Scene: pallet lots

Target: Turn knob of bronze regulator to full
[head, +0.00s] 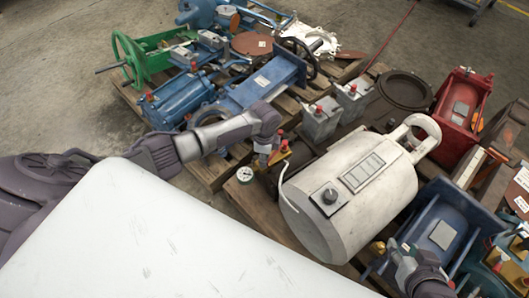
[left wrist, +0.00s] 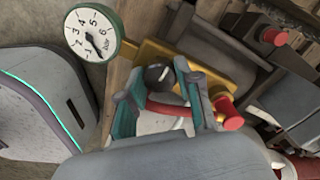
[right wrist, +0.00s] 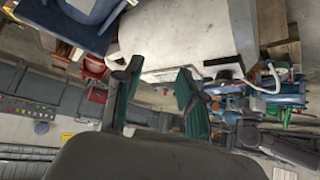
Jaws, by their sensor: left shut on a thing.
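The bronze regulator (left wrist: 150,52) has a brass-coloured body, red parts and a round white gauge (left wrist: 93,32) with a green rim. In the head view the gauge (head: 245,174) shows at the pallet's near edge. My left gripper (head: 264,156) reaches down over the regulator. In the left wrist view my left gripper (left wrist: 152,88) is shut around a dark knob (left wrist: 157,73), with a red piece also between the fingers. The fingers partly hide the knob, and its setting cannot be read. My right gripper (head: 397,256) is open and empty, beside the white tank at lower right.
A large white tank (head: 335,205) with a dial and handle lies right of the regulator. Blue machines (head: 270,80), a green frame (head: 130,58), grey boxes (head: 321,118) and a red unit (head: 464,100) crowd the pallets. Concrete floor (head: 50,90) at left is clear.

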